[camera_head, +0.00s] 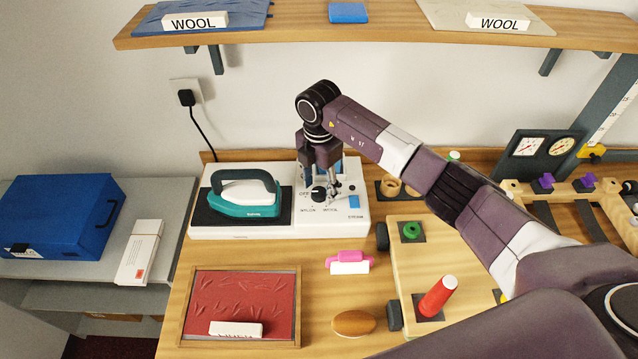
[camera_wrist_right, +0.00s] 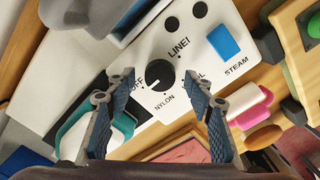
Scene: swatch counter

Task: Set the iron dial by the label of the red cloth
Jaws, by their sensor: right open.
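The red cloth (camera_head: 245,292) lies in a wooden-framed tray at the lower left. Its white label (camera_head: 236,329) is too small to read. The iron station (camera_head: 240,230) stands against the wall, with a teal iron (camera_head: 245,196) on its dark pad. Its black dial (camera_wrist_right: 160,75) has a pale mark that seems to face OFF; NYLON, a partly covered label ending in "L" and LINEN surround it. My right gripper (camera_head: 322,183) points down over the dial (camera_head: 318,195). In the wrist view its open fingers (camera_wrist_right: 158,88) stand either side of the dial, apparently not touching it. My left gripper is not in view.
A blue steam button (camera_head: 353,202) is right of the dial. A pink-handled item (camera_head: 348,260) and a brown oval object (camera_head: 353,323) lie in front. A board with a red spool (camera_head: 437,298) is at right. The shelf (camera_head: 390,30) above holds blue and cream cloths labelled WOOL.

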